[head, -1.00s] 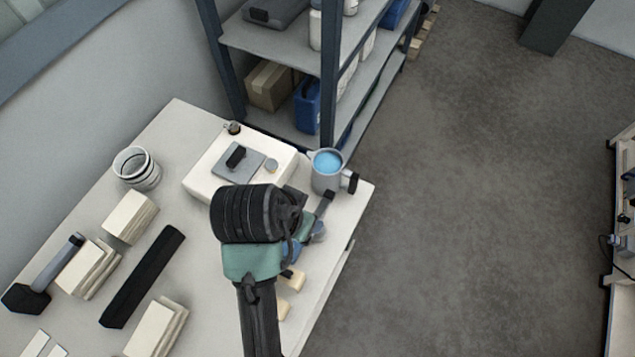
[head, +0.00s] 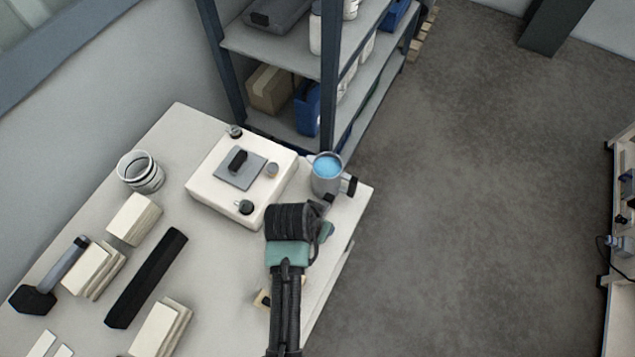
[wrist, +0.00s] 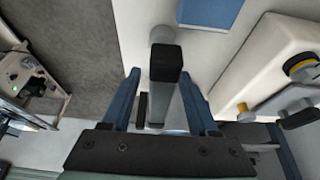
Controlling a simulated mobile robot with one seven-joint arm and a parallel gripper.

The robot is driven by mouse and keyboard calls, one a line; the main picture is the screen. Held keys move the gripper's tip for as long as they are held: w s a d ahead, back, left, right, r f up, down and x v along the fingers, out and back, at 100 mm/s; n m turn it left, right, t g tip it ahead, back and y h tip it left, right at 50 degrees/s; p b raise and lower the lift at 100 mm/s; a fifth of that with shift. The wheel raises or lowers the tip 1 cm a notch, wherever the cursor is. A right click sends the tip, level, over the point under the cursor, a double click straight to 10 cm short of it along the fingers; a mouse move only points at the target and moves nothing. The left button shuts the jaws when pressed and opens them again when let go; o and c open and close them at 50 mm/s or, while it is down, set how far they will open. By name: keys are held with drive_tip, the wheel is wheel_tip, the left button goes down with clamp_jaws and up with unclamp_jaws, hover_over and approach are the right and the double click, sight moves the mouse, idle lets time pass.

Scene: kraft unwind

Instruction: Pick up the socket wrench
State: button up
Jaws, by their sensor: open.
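In the wrist view, a tool that looks like the socket wrench, with a black end (wrist: 166,62) and grey metal parts, lies between the fingers of my gripper (wrist: 160,76). The blue fingers stand apart, one on each side, with gaps showing; I see no grip on it. In the head view, my dark wrist covers most of this spot at the table's right edge. A small dark and grey piece shows just beyond the wrist, below the mug; I cannot tell for sure that it is the wrench.
A grey mug of blue liquid (head: 327,176) stands just beyond my gripper. A white box (head: 217,196) with knobs is on the left. A black bar (head: 146,279), wooden blocks (head: 134,219) and a hammer (head: 52,277) lie further left. A shelf (head: 285,55) stands behind the table.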

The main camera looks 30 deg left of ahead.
drive_tip(key=shift+f, duration=0.1)
drive_tip(key=shift+c, duration=0.2)
clamp_jaws()
